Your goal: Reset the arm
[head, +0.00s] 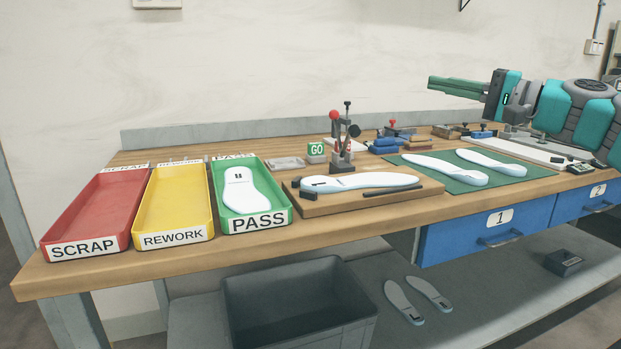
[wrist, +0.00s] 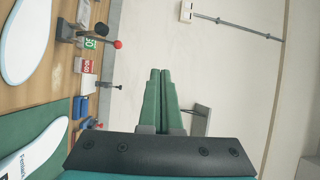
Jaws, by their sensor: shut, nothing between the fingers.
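My gripper (head: 455,85) is held level above the right part of the workbench, its green fingers pointing left. In the wrist view its fingers (wrist: 160,72) are together with nothing between them, in front of the pale wall. It is well above the green mat (head: 437,183) and touches nothing.
Red SCRAP (head: 62,232), yellow REWORK (head: 208,215) and green PASS (head: 289,204) trays stand left; one insole (head: 238,188) lies in PASS. Another insole (head: 360,182) is on a wooden fixture (head: 330,204) with an upright clamp (head: 346,140). Two insoles lie on the mat.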

